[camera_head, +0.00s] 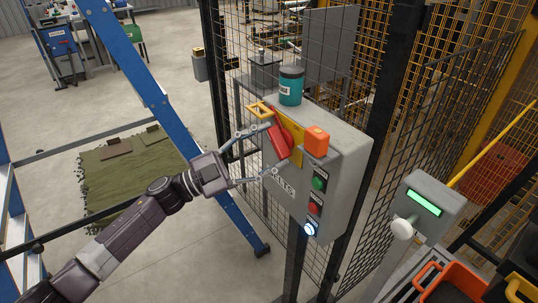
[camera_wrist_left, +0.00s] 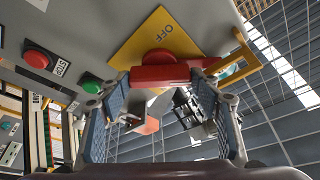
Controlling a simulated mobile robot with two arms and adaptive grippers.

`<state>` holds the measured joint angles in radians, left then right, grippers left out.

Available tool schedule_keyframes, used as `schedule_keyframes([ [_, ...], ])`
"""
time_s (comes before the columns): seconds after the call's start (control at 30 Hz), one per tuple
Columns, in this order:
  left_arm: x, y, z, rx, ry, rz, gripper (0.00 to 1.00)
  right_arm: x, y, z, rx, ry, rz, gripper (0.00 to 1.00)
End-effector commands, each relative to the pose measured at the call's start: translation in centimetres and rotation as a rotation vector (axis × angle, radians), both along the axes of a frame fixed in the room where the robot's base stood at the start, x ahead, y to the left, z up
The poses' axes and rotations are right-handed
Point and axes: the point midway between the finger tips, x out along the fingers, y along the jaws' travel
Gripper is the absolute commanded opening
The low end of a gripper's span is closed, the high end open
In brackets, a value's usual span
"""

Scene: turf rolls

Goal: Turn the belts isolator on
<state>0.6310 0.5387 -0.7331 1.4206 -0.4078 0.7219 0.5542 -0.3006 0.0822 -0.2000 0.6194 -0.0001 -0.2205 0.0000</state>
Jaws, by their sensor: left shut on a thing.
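The isolator is a red handle (camera_head: 279,140) on a yellow plate (camera_head: 297,156), fixed to the front of a grey box (camera_head: 345,175) with a partly covered "BELTS" label. In the head view the handle is upright with a slight tilt. My left gripper (camera_head: 271,149) reaches it from the left. In the left wrist view my left gripper (camera_wrist_left: 165,85) has its fingertips at both ends of the red handle (camera_wrist_left: 168,74), shut on it. The word OFF shows on the yellow plate (camera_wrist_left: 140,45) beside the handle. My right gripper is out of view.
A yellow loop (camera_head: 260,109) sticks out beside the handle. A green button (camera_head: 319,183), a red button (camera_head: 314,208) and a lit lamp (camera_head: 309,229) are lower on the box. A teal tub (camera_head: 291,88) stands on top.

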Motion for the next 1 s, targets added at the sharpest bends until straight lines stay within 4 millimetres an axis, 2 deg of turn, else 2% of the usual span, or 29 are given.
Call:
schedule_keyframes([
  [0.1, 0.1, 0.1, -0.1, 0.069, -0.095, 0.000, 0.33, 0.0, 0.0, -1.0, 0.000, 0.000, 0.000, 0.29],
  [0.4, 0.2, 0.2, 0.2, 0.235, -0.324, 0.000, 0.33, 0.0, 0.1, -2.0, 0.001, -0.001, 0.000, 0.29],
  [0.7, 0.2, 0.2, 0.4, 0.382, -0.525, 0.000, 0.33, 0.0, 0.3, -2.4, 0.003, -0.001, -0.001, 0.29],
  [1.0, 0.2, 0.1, 0.5, 0.476, -0.652, -0.002, 0.33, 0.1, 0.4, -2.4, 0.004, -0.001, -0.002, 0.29],
])
